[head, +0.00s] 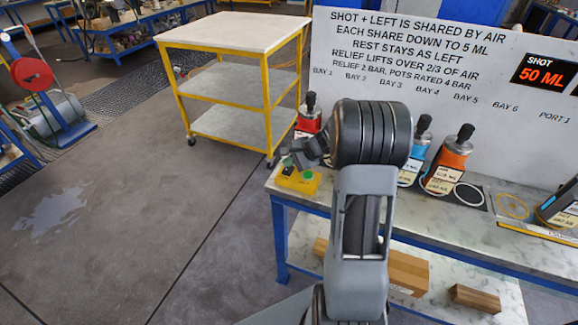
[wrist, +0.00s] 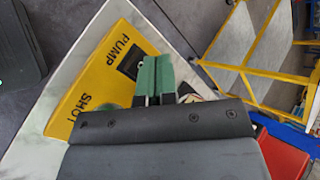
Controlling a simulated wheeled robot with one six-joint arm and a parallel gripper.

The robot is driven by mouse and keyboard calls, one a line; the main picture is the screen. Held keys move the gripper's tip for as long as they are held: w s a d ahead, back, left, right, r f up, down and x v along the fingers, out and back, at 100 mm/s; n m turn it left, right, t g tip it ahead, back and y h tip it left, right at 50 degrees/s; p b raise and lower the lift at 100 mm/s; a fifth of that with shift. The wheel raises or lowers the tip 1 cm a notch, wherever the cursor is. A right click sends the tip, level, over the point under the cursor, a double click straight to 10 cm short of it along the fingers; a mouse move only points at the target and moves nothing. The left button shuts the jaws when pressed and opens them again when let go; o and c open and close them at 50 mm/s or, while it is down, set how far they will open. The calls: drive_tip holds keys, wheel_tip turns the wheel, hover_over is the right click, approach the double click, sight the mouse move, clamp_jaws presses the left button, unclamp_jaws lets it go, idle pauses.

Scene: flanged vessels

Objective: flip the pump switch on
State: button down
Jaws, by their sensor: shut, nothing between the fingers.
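The yellow control box (head: 297,184) sits on the left end of the bench. In the wrist view the box (wrist: 85,80) carries the words PUMP and SHOT. A dark square, seemingly the pump switch (wrist: 127,65), lies beside the word PUMP and is partly hidden by my fingers; I cannot tell its position. My gripper (wrist: 153,66) is shut and empty, its green-faced fingers together over the box, right next to the dark square. I cannot tell whether they touch. In the head view my gripper (head: 292,160) is small, just above the box. The area near SHOT is partly hidden by the gripper body.
A red vessel (head: 308,122) stands close behind the box; a blue one (head: 420,140) and an orange one (head: 449,160) stand further right. The white sign board (head: 440,90) rises behind the bench (head: 455,215). A yellow trolley (head: 228,75) stands behind left.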

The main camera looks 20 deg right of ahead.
sight(288, 170)
drive_tip(key=shift+r, duration=0.1)
drive_tip(key=shift+r+p, duration=0.4)
drive_tip(key=shift+r, duration=0.25)
drive_tip(key=shift+r, duration=0.1)
drive_tip(key=shift+s+a+r+p, duration=0.1)
drive_tip(key=shift+r+p, duration=0.45)
drive_tip(key=shift+r, duration=0.25)
drive_tip(key=shift+s+a+r+p, duration=0.15)
drive_tip(key=shift+r+p, duration=0.4)
drive_tip(key=shift+r, duration=0.25)
drive_tip(key=shift+s+a+r+p, duration=0.1)
drive_tip(key=shift+r+p, duration=0.45)
drive_tip(key=shift+r, duration=0.25)
